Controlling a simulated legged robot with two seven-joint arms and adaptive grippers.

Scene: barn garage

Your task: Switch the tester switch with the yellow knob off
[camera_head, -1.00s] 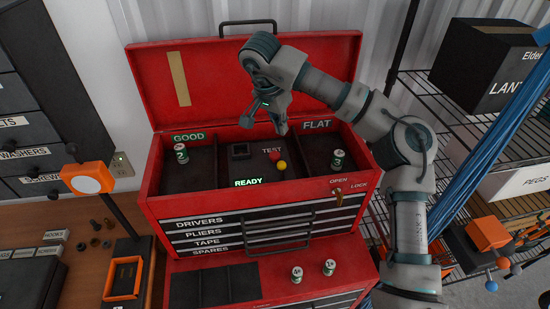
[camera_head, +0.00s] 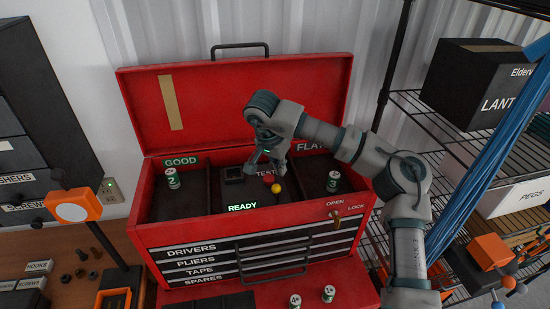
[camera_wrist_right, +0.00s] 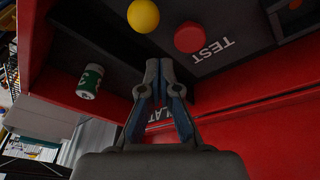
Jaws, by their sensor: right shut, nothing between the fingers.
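The yellow knob (camera_head: 277,189) is a small ball on the dark tester panel (camera_head: 240,196) inside the open red toolbox. It also shows at the top of the right wrist view (camera_wrist_right: 143,16). A round red button (camera_wrist_right: 189,37) sits beside it by the TEST label; in the head view the red button (camera_head: 269,179) is just behind the knob. A green READY sign (camera_head: 243,208) is lit on the panel front. My right gripper (camera_head: 279,168) is shut and empty, above the panel and close behind the button and knob; its closed fingertips (camera_wrist_right: 159,66) appear apart from both. My left gripper is out of view.
The raised red lid (camera_head: 230,105) stands behind. Batteries stand in the GOOD bay (camera_head: 172,178) and the FLAT bay (camera_head: 333,181), with two more in front (camera_head: 295,300). A key (camera_head: 337,218) is by OPEN/LOCK. A wire shelf (camera_head: 420,110) stands right.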

